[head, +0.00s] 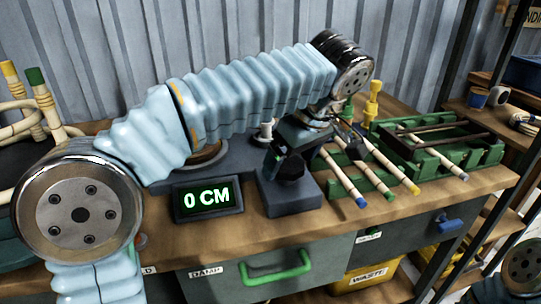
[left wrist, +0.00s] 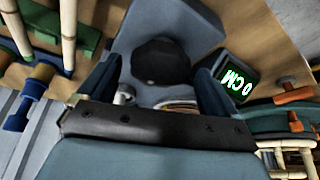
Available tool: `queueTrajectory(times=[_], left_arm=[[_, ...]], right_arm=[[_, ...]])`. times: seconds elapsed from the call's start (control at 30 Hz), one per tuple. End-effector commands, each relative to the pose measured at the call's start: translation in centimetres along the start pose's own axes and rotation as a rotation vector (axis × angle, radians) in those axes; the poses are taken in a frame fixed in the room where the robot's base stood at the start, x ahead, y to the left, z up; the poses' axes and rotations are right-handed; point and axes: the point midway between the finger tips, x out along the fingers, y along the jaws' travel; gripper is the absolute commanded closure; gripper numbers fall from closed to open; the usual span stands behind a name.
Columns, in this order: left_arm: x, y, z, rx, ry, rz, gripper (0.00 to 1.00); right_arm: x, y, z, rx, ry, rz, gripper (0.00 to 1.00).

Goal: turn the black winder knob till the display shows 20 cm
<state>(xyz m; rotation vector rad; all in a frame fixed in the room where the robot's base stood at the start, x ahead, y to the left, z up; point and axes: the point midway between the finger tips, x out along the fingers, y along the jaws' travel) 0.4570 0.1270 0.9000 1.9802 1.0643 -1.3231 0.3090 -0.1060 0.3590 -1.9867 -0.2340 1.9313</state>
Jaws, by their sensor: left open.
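The black winder knob (head: 291,167) sits on the dark blue-grey winder block on the bench, just right of the display (head: 208,199). The display reads 0 CM in green. My left gripper (head: 303,138) is just above the knob, its arm arching over from the left. In the left wrist view the octagonal knob (left wrist: 160,62) shows between the two spread dark blue fingers of my left gripper (left wrist: 160,76). The fingers are open; contact with the knob cannot be told. The display (left wrist: 236,80) is beside the right finger there. My right gripper is out of view.
Several rattan poles (head: 343,180) with coloured ends lie on a green rack (head: 440,150) to the right. More poles (head: 46,105) stand at the far left. A green-handled drawer (head: 275,268) and a yellow waste bin (head: 365,276) are below the bench top.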

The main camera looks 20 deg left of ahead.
Motion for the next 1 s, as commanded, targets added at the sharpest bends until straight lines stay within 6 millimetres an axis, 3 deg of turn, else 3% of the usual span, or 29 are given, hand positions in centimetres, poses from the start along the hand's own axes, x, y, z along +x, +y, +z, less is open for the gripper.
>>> queueTrajectory(times=[0.3,0.67,1.0], left_arm=[[0.19,0.19,0.24,0.000,0.000,0.000,0.08],[0.18,0.17,0.21,0.000,-0.001,0.000,0.63],[0.23,0.07,0.22,0.046,0.000,0.018,0.64]], right_arm=[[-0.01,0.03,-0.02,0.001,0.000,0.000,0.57],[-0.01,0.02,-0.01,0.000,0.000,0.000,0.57],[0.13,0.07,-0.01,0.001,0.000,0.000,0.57]])
